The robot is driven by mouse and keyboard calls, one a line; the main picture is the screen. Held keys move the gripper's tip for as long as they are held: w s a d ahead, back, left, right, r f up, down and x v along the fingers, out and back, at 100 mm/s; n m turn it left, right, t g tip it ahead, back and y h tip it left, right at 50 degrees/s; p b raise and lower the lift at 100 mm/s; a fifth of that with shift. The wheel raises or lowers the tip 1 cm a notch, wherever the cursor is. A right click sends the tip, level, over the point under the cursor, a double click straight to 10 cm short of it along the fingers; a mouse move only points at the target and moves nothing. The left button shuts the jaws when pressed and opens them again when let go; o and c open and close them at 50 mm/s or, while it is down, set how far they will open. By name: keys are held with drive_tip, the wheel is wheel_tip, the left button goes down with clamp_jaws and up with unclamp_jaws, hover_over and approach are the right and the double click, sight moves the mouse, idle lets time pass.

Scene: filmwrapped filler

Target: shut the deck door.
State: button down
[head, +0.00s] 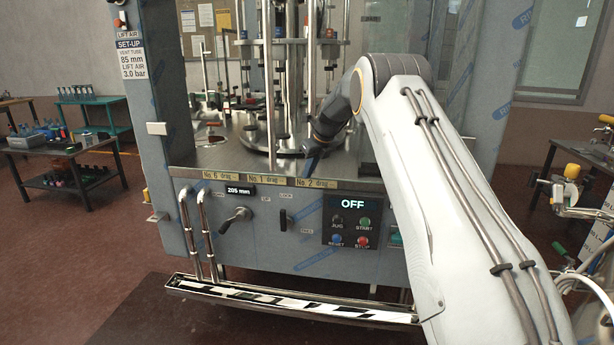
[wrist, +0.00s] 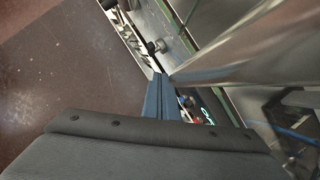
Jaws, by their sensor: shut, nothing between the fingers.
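The filler machine's deck (head: 215,157) is a steel surface, with its front side open in the head view. A grey film-wrapped panel (head: 490,75) stands upright right of the opening, partly behind my arm. I cannot tell whether this panel is the deck door or part of the frame. My gripper (head: 311,163) points down at the deck's front edge, above the label strip. Its blue fingers (wrist: 158,98) are together and empty in the wrist view. I cannot tell whether they touch anything. A shiny metal surface passes close beside them.
The control panel (head: 351,222) reads OFF below the deck. A black lever (head: 235,220) and two chrome pipes (head: 196,235) project from the front. A steel trough (head: 290,302) runs low along it. Benches stand left and right. The floor (head: 70,250) at front left is clear.

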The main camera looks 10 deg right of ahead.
drive_tip(key=shift+w+r, duration=0.35)
drive_tip(key=shift+a, duration=0.15)
drive_tip(key=s+a+r+b, duration=0.1)
drive_tip(key=s+a+r, duration=0.3)
drive_tip(key=s+r, duration=0.35)
drive_tip(key=s+f+n+g, duration=0.1)
drive_tip(key=s+f+n, duration=0.3)
drive_tip(key=s+n, duration=0.6)
drive_tip(key=s+f+n+g+h, duration=0.1)
drive_tip(key=s+f+n, duration=0.3)
drive_tip(key=s+n, duration=0.6)
drive_tip(key=s+f+n+g+h, duration=0.1)
drive_tip(key=s+f+n, duration=0.3)
drive_tip(key=s, duration=2.2)
drive_tip(key=n, duration=0.6)
drive_tip(key=shift+d+f+n, duration=0.3)
drive_tip(key=shift+f, duration=0.05)
